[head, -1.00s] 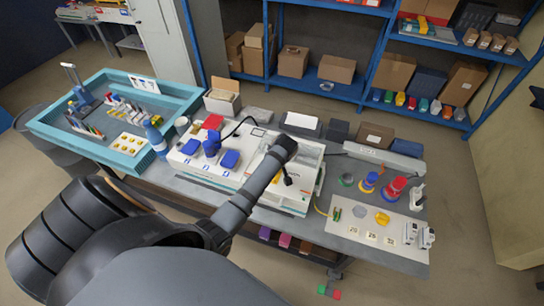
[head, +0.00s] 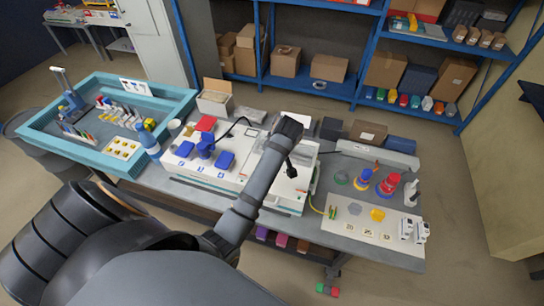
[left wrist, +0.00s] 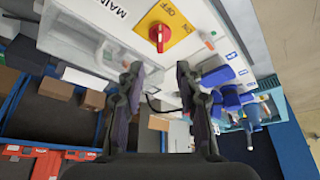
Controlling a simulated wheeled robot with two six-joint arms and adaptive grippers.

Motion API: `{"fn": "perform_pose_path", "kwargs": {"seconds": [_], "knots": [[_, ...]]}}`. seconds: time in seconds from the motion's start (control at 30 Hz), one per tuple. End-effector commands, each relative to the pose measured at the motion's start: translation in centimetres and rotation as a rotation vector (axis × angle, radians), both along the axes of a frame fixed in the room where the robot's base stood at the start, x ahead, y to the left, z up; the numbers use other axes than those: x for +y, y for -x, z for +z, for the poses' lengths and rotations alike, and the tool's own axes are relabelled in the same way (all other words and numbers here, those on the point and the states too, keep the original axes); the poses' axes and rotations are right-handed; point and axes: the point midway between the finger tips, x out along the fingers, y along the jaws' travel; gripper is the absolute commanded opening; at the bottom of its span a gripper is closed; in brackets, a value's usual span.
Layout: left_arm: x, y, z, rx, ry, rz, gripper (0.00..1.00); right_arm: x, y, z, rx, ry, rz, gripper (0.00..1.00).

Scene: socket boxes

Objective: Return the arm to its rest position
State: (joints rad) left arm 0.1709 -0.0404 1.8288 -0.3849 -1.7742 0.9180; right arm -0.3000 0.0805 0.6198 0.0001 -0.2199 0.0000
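My left arm (head: 250,190) reaches in from the lower left in the head view, over the front of the workbench. Its gripper (head: 291,168) hangs, small and dark, above the white panel box (head: 278,185). In the left wrist view the two fingers of my left gripper (left wrist: 158,90) stand apart with nothing between them. Beyond them a red rotary switch (left wrist: 159,33) sits on a yellow plate marked OFF and ON, apart from the fingers. My right gripper is in neither view.
Blue socket parts (head: 206,148) stand on the white box to the left. A teal-walled tray (head: 105,172) is farther left. Coloured round pieces (head: 388,184) and a light board (head: 350,232) lie at the right. Blue shelving (head: 355,75) stands behind.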

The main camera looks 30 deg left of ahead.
Motion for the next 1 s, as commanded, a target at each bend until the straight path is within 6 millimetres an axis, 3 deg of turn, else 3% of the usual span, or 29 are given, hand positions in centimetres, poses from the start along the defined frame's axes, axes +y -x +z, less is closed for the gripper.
{"fn": "perform_pose_path", "kwargs": {"seconds": [0.17, 0.67, 0.77, 1.0], "knots": [[-0.3, 0.3, 1.0, 0.001, 0.000, 0.000, 0.35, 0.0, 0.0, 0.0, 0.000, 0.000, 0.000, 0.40], [-0.3, 0.5, 0.8, 0.004, 0.000, -0.011, 0.35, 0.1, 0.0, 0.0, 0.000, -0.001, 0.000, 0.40], [-0.1, 2.5, -0.4, 0.028, -0.004, -0.109, 0.35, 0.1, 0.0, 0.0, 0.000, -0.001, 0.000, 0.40], [-0.8, 9.8, -2.5, 0.093, -0.025, -0.542, 0.35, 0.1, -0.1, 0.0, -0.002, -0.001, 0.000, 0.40]]}}
